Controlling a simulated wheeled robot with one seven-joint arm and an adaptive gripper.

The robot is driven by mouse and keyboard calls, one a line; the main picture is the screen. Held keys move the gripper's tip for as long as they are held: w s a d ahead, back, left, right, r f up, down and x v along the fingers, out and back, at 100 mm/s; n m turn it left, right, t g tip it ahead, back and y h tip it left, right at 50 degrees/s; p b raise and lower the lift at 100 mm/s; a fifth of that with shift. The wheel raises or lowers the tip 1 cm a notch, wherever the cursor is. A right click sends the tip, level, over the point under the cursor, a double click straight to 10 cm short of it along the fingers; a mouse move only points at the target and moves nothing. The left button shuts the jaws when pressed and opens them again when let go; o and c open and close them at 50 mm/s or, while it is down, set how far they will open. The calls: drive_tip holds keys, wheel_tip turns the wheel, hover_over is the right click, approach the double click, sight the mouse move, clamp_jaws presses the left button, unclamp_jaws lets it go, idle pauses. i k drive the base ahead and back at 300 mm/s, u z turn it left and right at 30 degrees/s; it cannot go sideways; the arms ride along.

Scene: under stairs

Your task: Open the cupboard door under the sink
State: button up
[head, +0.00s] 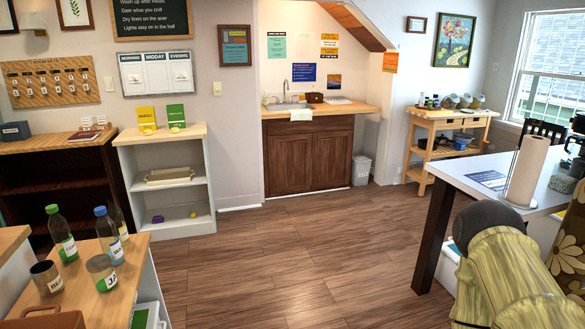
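The cupboard under the sink (306,126) is dark brown wood and stands in the alcove at the back middle of the head view. Its two doors, the left door (290,165) and the right door (332,162), appear shut. Handles are too small to make out. The sink (286,107) with its tap sits in the light wood counter (340,109) above. My gripper is not in view, so its state and its place relative to the doors do not show.
Open wood floor (290,245) lies before the cupboard. A white bin (361,170) stands at its right. A white shelf (138,190) stands left. A bottle-laden table (90,290) is at lower left; a white table (455,175) and an unclear yellowish object (500,275) are at right.

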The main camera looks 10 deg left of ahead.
sight(290, 156)
drive_tip(key=u, duration=0.1)
drive_tip(key=i, duration=0.9)
drive_tip(key=u, duration=0.35)
drive_tip(key=i, duration=1.7)
drive_tip(key=u, duration=0.25)
drive_tip(key=i, duration=3.35)
drive_tip(key=z, duration=0.3)
drive_tip(key=i, duration=1.15)
drive_tip(key=z, duration=0.15)
